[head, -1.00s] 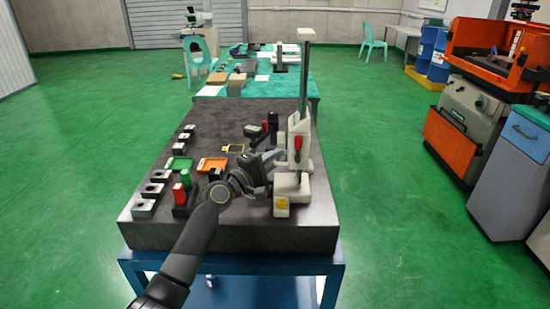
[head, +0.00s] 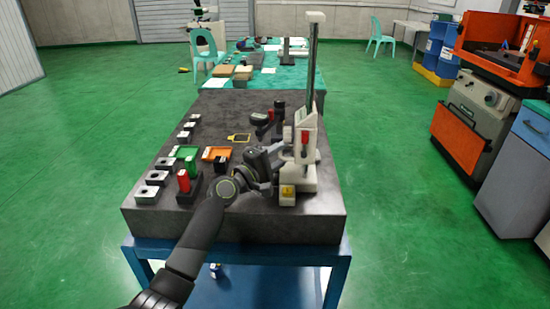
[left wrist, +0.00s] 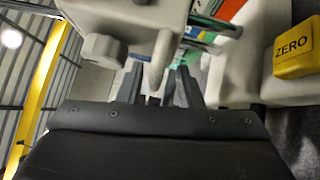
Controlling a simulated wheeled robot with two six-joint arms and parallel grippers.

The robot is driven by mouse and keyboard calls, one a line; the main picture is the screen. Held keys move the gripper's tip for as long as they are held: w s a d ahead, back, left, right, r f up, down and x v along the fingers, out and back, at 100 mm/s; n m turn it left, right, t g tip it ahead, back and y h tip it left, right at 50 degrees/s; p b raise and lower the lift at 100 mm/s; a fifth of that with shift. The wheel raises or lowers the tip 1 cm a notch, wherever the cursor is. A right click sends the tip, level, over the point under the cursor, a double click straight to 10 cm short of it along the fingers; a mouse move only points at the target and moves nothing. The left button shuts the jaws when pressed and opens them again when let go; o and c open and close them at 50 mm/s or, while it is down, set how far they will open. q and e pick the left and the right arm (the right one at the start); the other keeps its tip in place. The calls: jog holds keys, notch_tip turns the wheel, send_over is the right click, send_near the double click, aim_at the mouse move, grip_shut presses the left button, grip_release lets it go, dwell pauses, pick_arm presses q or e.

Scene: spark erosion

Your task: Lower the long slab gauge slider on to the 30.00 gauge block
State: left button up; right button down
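The white gauge stand has a tall grey column (head: 313,70) and a pale slider (head: 305,120) with a red part on its front. Its white base (head: 298,178) carries a yellow button, marked ZERO in the left wrist view (left wrist: 293,50). My left gripper (head: 284,152) is at the slider's left side, above the base. In the left wrist view its two dark fingers (left wrist: 158,85) stand apart, with a narrow pale tip of the gauge (left wrist: 155,75) between or just beyond them; contact is unclear. I cannot make out the 30.00 gauge block. My right gripper is not in view.
Black items (head: 265,122) lie behind the gripper. The slab's front is clear.

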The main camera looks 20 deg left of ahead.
pick_arm(q)
jog(key=b+v, duration=0.2)
jog(key=v, duration=1.5)
jog(key=shift+s, duration=0.2)
